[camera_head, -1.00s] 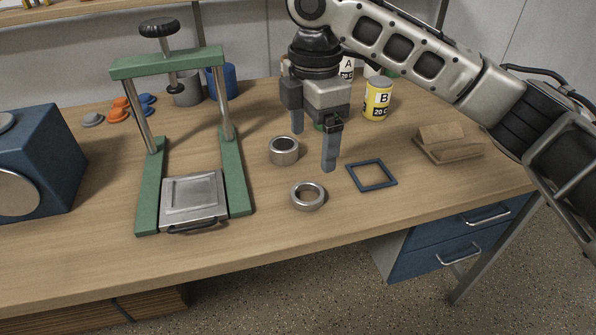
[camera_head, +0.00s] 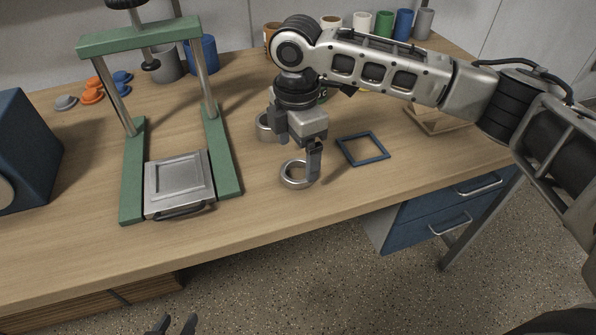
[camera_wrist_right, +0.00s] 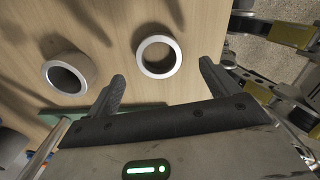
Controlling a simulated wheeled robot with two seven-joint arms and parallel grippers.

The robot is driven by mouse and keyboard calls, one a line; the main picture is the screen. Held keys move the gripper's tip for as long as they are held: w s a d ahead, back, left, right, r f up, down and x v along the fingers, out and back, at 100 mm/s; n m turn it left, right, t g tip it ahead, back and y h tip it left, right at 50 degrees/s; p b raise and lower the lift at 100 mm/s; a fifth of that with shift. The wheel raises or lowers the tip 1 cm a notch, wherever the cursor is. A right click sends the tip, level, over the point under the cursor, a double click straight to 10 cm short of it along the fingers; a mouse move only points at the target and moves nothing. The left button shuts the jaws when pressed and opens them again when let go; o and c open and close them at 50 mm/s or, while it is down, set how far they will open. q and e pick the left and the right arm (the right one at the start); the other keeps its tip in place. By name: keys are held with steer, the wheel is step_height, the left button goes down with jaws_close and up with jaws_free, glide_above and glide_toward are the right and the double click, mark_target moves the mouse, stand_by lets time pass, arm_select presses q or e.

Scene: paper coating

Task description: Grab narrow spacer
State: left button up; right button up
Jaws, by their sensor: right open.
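The narrow spacer, a low silver ring (camera_head: 288,181), lies flat on the wooden bench near its front. My right gripper (camera_head: 298,160) points down just above it, jaws open; one finger overlaps the ring's right side in the head view. In the right wrist view the ring (camera_wrist_right: 139,57) shows between and just beyond the open fingertips (camera_wrist_right: 162,72), with nothing held. A taller silver ring (camera_head: 263,130) stands behind, partly hidden by the gripper; it also shows at left in the wrist view (camera_wrist_right: 86,68). Tips of my left gripper (camera_head: 174,325) show apart at the bottom edge, empty.
A green press frame (camera_head: 132,170) with a metal plate (camera_head: 180,182) stands left of the rings. A blue square frame (camera_head: 374,157) lies to the right. Cups and cans stand at the back. A blue box (camera_head: 25,150) is at far left. The front bench strip is clear.

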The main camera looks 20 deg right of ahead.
mark_target(299, 176)
steer(key=f, duration=0.4)
steer(key=shift+w+d+f, duration=0.1)
steer(key=shift+d+f, duration=0.05)
steer(key=shift+d, duration=0.1)
steer(key=c, duration=1.1)
steer(key=shift+o, duration=0.2)
